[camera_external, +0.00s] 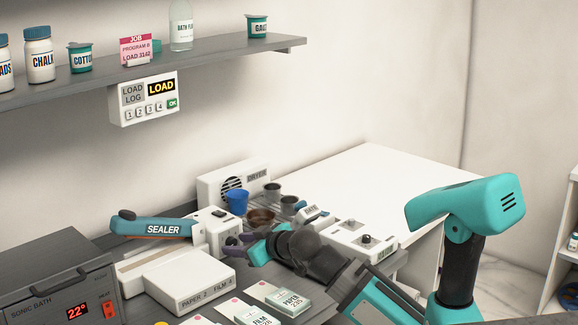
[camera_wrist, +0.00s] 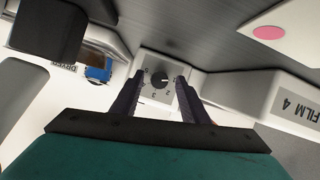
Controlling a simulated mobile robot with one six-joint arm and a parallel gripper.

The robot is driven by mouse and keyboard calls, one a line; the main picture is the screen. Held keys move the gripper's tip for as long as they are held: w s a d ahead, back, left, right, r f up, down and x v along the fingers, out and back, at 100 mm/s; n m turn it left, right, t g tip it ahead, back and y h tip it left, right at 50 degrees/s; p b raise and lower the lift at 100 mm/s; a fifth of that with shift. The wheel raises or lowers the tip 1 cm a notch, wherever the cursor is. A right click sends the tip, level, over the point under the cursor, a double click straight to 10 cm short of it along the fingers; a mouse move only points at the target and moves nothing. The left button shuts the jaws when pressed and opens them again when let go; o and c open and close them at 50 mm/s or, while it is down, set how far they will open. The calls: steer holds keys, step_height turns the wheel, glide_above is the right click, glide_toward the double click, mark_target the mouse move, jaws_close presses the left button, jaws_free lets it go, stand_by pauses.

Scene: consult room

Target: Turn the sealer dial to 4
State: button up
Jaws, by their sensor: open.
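The sealer (camera_external: 155,228) has a teal arm and a white body in the external view. Its dial (camera_wrist: 160,80) is a small dark knob on a light numbered panel in the wrist view. Digits around the knob are small, and I cannot tell which one it points to. My gripper (camera_wrist: 160,86) is open, with one dark finger to each side of the dial in that view. I cannot tell whether the fingers touch the knob. In the external view my gripper (camera_external: 232,246) is low beside the sealer's white body, and the dial cannot be made out there.
The white dryer (camera_external: 212,184) stands behind, with a blue cup (camera_external: 237,201) and other cups near it. A paper and film box (camera_external: 190,283) and packets (camera_external: 288,299) lie in front. The sonic bath (camera_external: 62,290) is at the left. The white surface at the right is clear.

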steer(key=shift+c, duration=0.5)
jaws_close()
steer(key=shift+r+m+p, duration=0.1)
steer(key=shift+m+p, duration=0.2)
steer(key=shift+p, duration=0.15)
steer(key=shift+d+m+g+y+p, duration=0.1)
steer(key=shift+m+g+y+p, duration=0.2)
steer(key=shift+g+y+p, duration=0.15)
steer(key=shift+w+m, duration=0.15)
steer(key=shift+m, duration=0.45)
steer(key=shift+w+d+f+m+g+y+b, duration=0.1)
steer(key=shift+f+m+g+y+b, duration=0.15)
steer(key=shift+m+y, duration=0.25)
steer(key=shift+m+g+y+b, duration=0.15)
steer(key=shift+m+g+y, duration=0.2)
steer(key=shift+m, duration=0.25)
steer(key=shift+m+g+y+b, duration=0.35)
steer(key=shift+m+y+b, duration=0.35)
steer(key=shift+m, duration=0.3)
steer(key=shift+r, duration=0.1)
